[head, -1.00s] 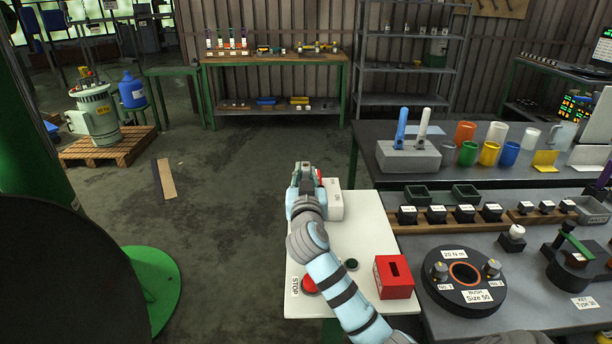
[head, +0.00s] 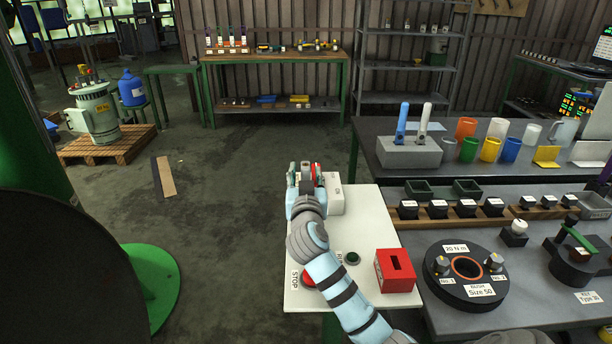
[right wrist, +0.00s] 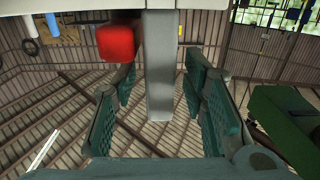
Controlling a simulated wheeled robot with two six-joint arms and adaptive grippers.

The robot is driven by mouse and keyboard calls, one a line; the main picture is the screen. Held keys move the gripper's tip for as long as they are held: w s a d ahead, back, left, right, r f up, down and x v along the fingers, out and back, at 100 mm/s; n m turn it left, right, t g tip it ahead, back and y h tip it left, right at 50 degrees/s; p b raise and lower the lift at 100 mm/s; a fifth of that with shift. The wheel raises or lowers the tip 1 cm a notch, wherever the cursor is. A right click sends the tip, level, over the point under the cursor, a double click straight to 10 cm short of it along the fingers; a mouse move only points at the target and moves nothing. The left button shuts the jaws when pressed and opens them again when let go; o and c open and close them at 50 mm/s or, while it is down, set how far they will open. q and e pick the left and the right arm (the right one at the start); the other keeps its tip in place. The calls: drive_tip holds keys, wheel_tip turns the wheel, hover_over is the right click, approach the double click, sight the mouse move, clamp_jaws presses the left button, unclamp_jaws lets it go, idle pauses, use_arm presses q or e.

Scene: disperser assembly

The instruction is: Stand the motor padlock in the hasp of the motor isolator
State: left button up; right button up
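The motor isolator (head: 335,195) is a pale grey box with a label at the far end of the white panel (head: 345,235). My right gripper (head: 305,172) is at its left side. In the right wrist view, the two dark finger pads of this gripper (right wrist: 160,105) stand apart, with a grey bar (right wrist: 160,75) between them and gaps on both sides. A red block (right wrist: 117,42), which looks like the motor padlock, is beside the bar, beyond the left finger. Red also shows at the gripper in the head view. Whether it stands in the hasp is hidden. My left gripper is out of view.
A red slotted box (head: 395,272), a red STOP button (head: 309,279) and a dark green button (head: 352,258) are on the panel's near half. A dark round fixture (head: 466,276) and several labelled blocks occupy the bench to the right.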

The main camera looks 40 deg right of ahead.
drive_tip(key=v, duration=0.7)
drive_tip(key=shift+s+a, duration=0.2)
drive_tip(key=shift+s, duration=0.05)
idle(0.3)
